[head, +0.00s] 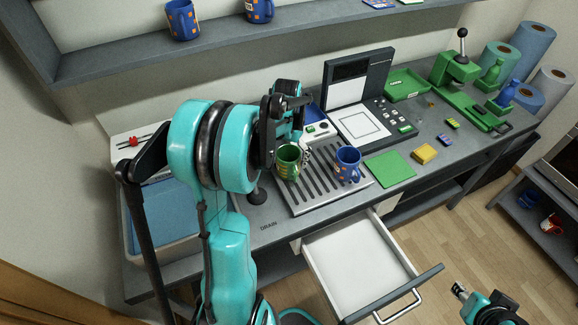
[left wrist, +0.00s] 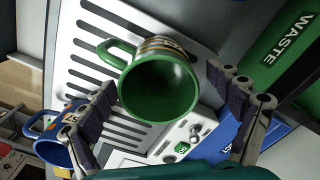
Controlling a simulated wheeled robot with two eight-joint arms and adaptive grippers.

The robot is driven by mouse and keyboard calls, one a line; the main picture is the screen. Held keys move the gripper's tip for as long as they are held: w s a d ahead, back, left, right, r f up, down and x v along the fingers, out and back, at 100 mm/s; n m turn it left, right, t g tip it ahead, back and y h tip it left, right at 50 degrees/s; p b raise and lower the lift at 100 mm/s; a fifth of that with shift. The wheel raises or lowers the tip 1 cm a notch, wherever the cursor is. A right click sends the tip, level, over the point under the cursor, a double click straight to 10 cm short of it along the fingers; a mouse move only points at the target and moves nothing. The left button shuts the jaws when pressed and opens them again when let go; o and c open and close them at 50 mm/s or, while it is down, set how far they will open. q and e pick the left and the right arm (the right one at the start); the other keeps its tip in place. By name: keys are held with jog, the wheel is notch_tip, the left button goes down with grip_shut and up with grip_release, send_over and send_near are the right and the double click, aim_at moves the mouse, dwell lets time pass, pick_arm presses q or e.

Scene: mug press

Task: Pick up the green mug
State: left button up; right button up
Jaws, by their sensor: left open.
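The green mug (head: 287,162) stands upright on the slotted drain rack (head: 303,203), left of a blue mug (head: 347,163). In the left wrist view the green mug (left wrist: 158,87) shows its open mouth, with its handle toward the upper left. My left gripper (head: 296,128) is at the green mug in the head view, partly hidden by its own arm. In the left wrist view the fingers of my left gripper (left wrist: 165,110) are apart, one on each side of the mug, with gaps visible. My right gripper (head: 459,291) is at the lower right, far from the mugs; its jaws are too small to judge.
The blue mug (left wrist: 58,140) lies close beyond the left finger in the wrist view. An open drawer (head: 350,262) sticks out below the rack. A green press (head: 458,75) stands farther right.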

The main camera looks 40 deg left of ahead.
aim_at(288, 166)
pick_arm(q)
notch_tip(288, 166, down, 4)
jog(key=shift+d+r+b, duration=0.1)
jog(key=shift+b, duration=0.7)
jog(key=shift+f, duration=0.55)
jog(key=shift+r, duration=0.1)
jog(key=shift+c, duration=0.7)
jog(key=c, duration=1.4)
